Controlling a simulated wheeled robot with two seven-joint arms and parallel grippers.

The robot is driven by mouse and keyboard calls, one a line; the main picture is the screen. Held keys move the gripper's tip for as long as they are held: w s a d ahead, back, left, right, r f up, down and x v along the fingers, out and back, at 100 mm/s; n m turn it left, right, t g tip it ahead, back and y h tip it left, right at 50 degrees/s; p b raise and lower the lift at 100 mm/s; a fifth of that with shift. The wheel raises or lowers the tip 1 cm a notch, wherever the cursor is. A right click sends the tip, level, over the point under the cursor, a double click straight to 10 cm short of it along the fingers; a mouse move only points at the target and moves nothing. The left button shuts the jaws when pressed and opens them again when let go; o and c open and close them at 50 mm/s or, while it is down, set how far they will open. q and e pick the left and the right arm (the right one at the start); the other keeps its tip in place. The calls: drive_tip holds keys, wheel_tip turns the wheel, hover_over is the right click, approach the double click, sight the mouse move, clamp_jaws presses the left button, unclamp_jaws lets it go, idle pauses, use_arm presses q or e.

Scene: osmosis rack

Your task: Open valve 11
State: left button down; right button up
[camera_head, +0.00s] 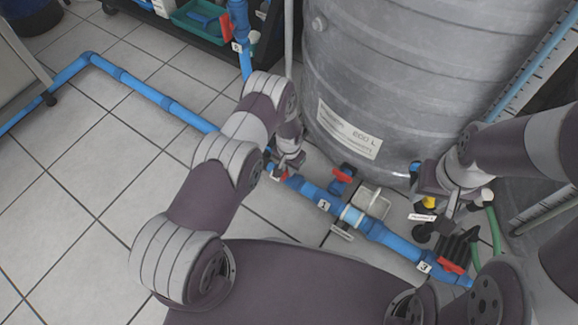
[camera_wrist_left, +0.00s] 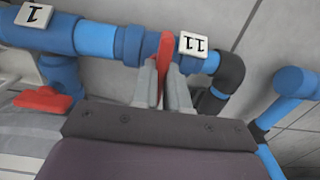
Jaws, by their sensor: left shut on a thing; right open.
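Valve 11's red handle (camera_wrist_left: 163,58) stands across the blue pipe in the left wrist view, beside the white label 11 (camera_wrist_left: 192,45). My left gripper (camera_wrist_left: 160,78) is shut on this handle, with one finger on each side of it. In the head view, my left gripper (camera_head: 285,165) is at the pipe below my left arm. Only a bit of the red handle (camera_head: 279,174) shows there, and the rest is hidden by the gripper. My right gripper (camera_head: 452,207) is open above the pump area at the right, apart from valve 11.
Label 3 (camera_head: 424,267) has a red handle (camera_head: 451,267) farther right. Tiled floor (camera_head: 90,200) is open at left.

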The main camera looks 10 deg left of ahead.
use_arm(q)
drive_tip(key=n, duration=0.5)
drive_tip(key=shift+f, duration=0.1)
drive_tip(key=n, duration=0.4)
drive_tip(key=shift+n, duration=0.3)
drive_tip(key=n, duration=0.4)
drive_tip(key=shift+b, duration=0.3)
drive_tip(key=shift+n, duration=2.1)
